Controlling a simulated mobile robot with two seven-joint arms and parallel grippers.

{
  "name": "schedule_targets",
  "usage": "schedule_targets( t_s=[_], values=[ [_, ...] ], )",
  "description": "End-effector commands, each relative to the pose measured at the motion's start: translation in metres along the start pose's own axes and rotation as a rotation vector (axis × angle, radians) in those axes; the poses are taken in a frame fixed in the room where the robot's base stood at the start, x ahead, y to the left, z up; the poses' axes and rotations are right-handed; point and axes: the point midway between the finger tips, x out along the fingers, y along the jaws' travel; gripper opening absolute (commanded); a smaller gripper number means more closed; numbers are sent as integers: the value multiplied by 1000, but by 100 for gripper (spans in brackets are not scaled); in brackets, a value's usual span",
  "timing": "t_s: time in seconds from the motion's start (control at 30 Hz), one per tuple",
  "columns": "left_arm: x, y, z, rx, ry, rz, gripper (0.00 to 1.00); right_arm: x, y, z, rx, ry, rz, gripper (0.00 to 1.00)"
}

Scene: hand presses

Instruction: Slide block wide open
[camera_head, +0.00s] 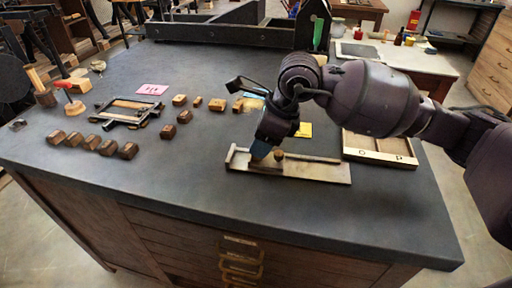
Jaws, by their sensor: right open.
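A shallow metal and wood tray (315,170) lies near the front right of the dark bench top, with a raised rail along its back and a raised left end. A small brown knob (279,154) shows on it, left of the middle; it may belong to the slide block. My right gripper (262,150) reaches down from above, open, with its bluish tip close beside the knob on the left. I cannot tell whether it touches the knob or the tray. The gripper hides part of the tray's back left. My left gripper is not in view.
A wooden case marked with letters (380,149) lies to the right of the tray. Several small wooden blocks (107,147) and a dark metal frame (125,112) are at the left. A pink card (152,89) lies farther back. Bare bench surrounds the tray's front and left.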

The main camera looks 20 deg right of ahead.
Motion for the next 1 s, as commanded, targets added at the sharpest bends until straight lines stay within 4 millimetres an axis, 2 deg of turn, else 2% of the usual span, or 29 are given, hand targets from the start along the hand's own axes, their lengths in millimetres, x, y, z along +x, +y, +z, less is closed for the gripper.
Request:
schedule_targets(
  t_s=[0.03,0.2,0.6,0.9,0.93,1.0],
  values=[
    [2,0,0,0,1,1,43,9,0,-1,1,1,5,49],
    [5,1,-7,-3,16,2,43,23,0,0,1,0,2,49],
    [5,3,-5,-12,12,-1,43,27,0,0,0,-1,-1,49],
    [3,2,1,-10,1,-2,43,27,0,0,0,-1,0,3],
    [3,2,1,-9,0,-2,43,27,0,0,0,-1,0,0],
    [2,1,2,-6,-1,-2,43,27,0,0,0,-1,0,0]
  ],
)
